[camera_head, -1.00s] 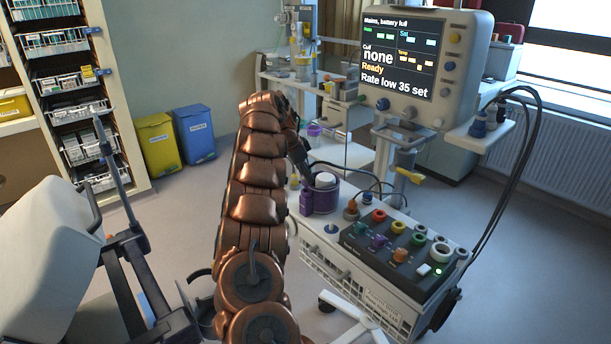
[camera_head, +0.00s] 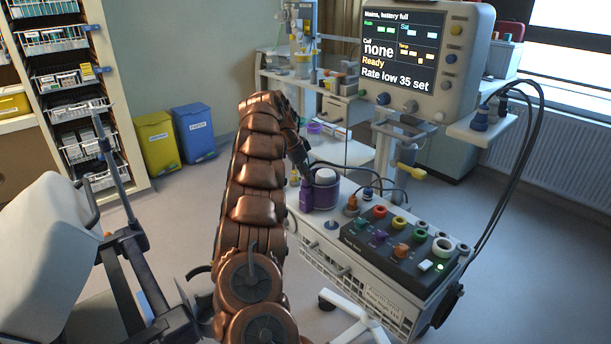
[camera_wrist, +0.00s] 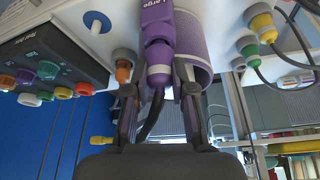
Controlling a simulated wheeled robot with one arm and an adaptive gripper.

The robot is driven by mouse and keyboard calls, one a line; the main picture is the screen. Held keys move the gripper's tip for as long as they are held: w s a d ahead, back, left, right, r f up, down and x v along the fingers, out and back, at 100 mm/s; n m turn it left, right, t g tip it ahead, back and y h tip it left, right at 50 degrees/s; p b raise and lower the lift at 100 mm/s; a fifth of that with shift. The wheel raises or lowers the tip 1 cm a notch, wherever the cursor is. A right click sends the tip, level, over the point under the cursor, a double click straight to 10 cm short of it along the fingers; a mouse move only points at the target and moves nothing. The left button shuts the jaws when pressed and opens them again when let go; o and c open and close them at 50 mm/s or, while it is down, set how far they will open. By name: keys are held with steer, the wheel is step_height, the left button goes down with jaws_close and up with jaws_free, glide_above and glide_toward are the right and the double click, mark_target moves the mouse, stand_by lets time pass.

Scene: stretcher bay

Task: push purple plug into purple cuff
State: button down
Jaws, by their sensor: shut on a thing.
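My gripper (camera_wrist: 158,92) is shut on the purple plug (camera_wrist: 158,77), which has a pale ring and a black cable trailing back between the fingers. The plug points at the purple connector (camera_wrist: 157,32) of the purple cuff (camera_wrist: 193,40), in line with it and seemingly touching. I cannot tell how deep it sits. In the head view the rolled cuff (camera_head: 325,194) stands upright on the cart top, its connector (camera_head: 306,195) on its left side. My gripper (camera_head: 303,168) is just above that connector, partly hidden by my arm.
The monitor (camera_head: 400,50) reads "Cuff none". A dark panel (camera_head: 395,248) with coloured sockets lies right of the cuff. An orange plug (camera_wrist: 123,72) stands close to one finger. Other plugs with cables (camera_wrist: 258,28) are to the right. A stretcher (camera_head: 45,260) is at left.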

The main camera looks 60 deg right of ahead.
steer(key=shift+f+b, duration=0.35)
steer(key=shift+f, duration=0.05)
steer(key=c, duration=0.9)
jaws_free()
steer(key=shift+r, duration=0.2)
steer(key=v, duration=0.7)
steer(key=shift+r, duration=0.15)
